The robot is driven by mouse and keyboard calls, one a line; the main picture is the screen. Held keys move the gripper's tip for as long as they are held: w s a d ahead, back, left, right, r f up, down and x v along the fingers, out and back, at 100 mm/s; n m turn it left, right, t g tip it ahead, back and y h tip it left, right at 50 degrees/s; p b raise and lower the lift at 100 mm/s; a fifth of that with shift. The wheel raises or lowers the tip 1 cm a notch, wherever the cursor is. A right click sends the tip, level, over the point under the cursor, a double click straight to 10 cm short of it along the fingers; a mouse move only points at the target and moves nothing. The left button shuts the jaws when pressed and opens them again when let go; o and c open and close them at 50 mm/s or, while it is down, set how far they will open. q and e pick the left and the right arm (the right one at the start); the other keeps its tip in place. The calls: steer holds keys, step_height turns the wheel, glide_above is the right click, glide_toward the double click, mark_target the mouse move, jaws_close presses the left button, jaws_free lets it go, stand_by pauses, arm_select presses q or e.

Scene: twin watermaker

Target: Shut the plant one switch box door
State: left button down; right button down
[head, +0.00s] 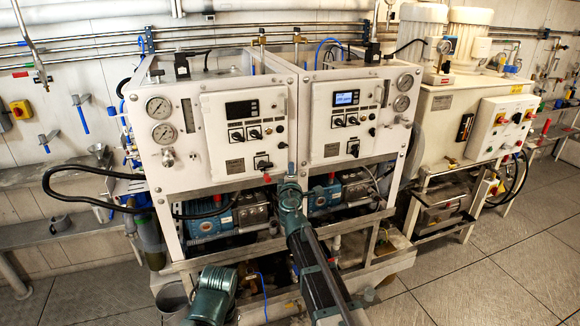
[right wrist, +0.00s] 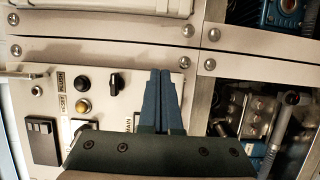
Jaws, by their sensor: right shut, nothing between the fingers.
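The left switch box door (head: 215,150) is the white front panel of the left unit, with a dark display, knobs and a main switch. It looks flush or nearly so; I cannot tell whether a small gap remains. In the right wrist view the door (right wrist: 140,85) appears turned sideways, with an amber button and black knobs. My right gripper (head: 291,172) is at its lower right corner, near the post between the units. Its fingers (right wrist: 161,75) are shut and empty in front of the door's edge; contact is unclear. My left gripper is out of view.
The right unit's panel (head: 345,120), with a lit display, is beside the left one. Gauges (head: 163,133) sit left of the door. Blue pumps (head: 212,225) and a metal frame lie below. A black hose (head: 85,170) loops at left. Open floor (head: 480,275) is at right.

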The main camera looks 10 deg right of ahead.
steer(key=s+d+f+m+g+h, duration=0.1)
steer(key=s+f+m+g, duration=0.2)
steer(key=s, duration=0.5)
steer(key=s+d+f+m+g+h, duration=0.1)
steer(key=s+f+m+h, duration=0.2)
steer(key=s, duration=0.5)
steer(key=s+a+f+m+g+y, duration=0.2)
steer(key=s+a+f+g, duration=0.5)
steer(key=s, duration=0.5)
steer(key=s+a+f+m+g+y, duration=0.3)
steer(key=s+a+f+g+y, duration=0.2)
steer(key=s+a+f, duration=0.4)
steer(key=s+g, duration=0.1)
steer(key=s, duration=0.2)
steer(key=shift+s+a+g, duration=0.3)
steer(key=shift+a+g, duration=0.05)
steer(key=shift+g, duration=0.05)
